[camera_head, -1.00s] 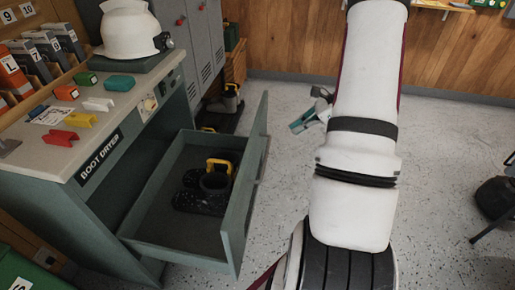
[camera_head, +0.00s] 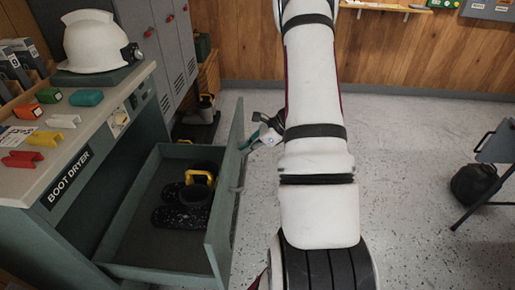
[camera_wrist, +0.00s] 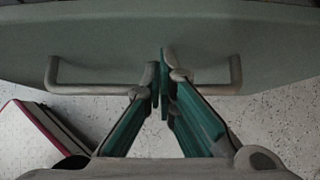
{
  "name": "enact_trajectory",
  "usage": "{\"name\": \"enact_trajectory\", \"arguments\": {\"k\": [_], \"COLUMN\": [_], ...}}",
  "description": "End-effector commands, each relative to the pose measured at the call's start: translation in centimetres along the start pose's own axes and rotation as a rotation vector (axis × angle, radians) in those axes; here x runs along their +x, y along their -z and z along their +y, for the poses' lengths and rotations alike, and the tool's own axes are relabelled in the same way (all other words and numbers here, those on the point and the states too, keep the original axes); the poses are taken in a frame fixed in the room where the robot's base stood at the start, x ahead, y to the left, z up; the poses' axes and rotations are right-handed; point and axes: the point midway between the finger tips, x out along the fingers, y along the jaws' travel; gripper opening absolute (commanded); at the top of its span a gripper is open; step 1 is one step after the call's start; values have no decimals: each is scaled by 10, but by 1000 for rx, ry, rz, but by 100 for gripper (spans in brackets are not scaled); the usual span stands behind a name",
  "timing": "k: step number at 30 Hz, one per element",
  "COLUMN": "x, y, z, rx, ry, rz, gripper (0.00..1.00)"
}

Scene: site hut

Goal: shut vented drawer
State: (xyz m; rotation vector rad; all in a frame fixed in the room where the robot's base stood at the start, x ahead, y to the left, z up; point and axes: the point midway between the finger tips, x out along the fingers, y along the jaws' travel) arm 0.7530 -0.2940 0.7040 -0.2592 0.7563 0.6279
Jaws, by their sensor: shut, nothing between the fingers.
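The grey-green drawer (camera_head: 208,240) of the boot dryer (camera_head: 75,215) is pulled well out. Black boots with a yellow part (camera_head: 185,205) lie inside it. My gripper (camera_head: 246,146) is shut and empty, just outside the drawer front, partly hidden by my arm. In the wrist view, the drawer front (camera_wrist: 110,35) fills the upper part, with its bar handle (camera_wrist: 90,88) across the middle. My shut fingertips (camera_wrist: 162,78) are at the handle's middle, pointing at the front. Whether they touch it I cannot tell.
The dryer's top holds a white helmet (camera_head: 95,42) and several coloured clips. Grey lockers (camera_head: 165,50) stand behind. A folding chair (camera_head: 495,160) and a dark bag (camera_head: 474,184) are at the right. The floor between is clear.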

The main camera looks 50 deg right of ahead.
Motion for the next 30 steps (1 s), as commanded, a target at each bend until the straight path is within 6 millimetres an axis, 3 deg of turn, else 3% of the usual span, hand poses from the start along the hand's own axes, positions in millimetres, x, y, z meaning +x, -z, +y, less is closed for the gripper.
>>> {"name": "enact_trajectory", "arguments": {"k": [20, 30], "x": [11, 57], "y": [-12, -57], "z": [0, 1], "rx": [-2, -6], "ry": [0, -4], "rz": [0, -3], "gripper": [0, 0]}}
